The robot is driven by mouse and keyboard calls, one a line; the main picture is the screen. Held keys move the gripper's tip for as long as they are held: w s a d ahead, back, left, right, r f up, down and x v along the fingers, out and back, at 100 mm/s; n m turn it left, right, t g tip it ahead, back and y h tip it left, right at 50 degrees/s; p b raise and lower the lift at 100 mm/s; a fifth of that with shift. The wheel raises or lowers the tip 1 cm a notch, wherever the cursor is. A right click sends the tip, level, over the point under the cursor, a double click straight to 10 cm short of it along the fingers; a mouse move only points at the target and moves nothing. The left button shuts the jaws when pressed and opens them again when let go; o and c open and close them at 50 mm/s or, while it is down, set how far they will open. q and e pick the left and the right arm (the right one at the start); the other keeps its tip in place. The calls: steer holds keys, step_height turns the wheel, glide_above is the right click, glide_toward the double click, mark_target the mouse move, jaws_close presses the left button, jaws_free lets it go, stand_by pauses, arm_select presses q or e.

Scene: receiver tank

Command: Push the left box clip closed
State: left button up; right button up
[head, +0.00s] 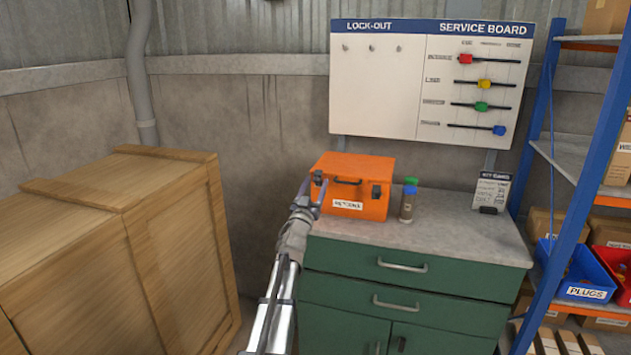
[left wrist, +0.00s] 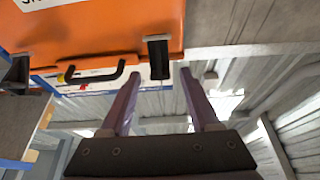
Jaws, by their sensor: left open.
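The orange box (head: 345,205) stands on the green cabinet, with a black handle (head: 347,181) and a white label on its front. Its left clip (head: 318,178) is a small dark piece at the front left, partly hidden by my left gripper (head: 312,193). The right clip (head: 376,191) is a dark piece at the front right. In the left wrist view, the open fingers of my left gripper (left wrist: 160,76) point at the left clip (left wrist: 158,56), which lies between their tips in the picture. I cannot tell whether they touch. My right gripper is not in view.
A wooden crate (head: 110,240) fills the left. A blue shelf rack (head: 555,150) stands at the right. A service board (head: 425,85) hangs behind.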

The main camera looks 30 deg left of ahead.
arm_select(q)
steer(key=shift+w+a+r, duration=0.1)
steer(key=shift+w+r, duration=0.05)
steer(key=shift+w, duration=0.2)
steer(key=shift+c, duration=0.2)
jaws_close()
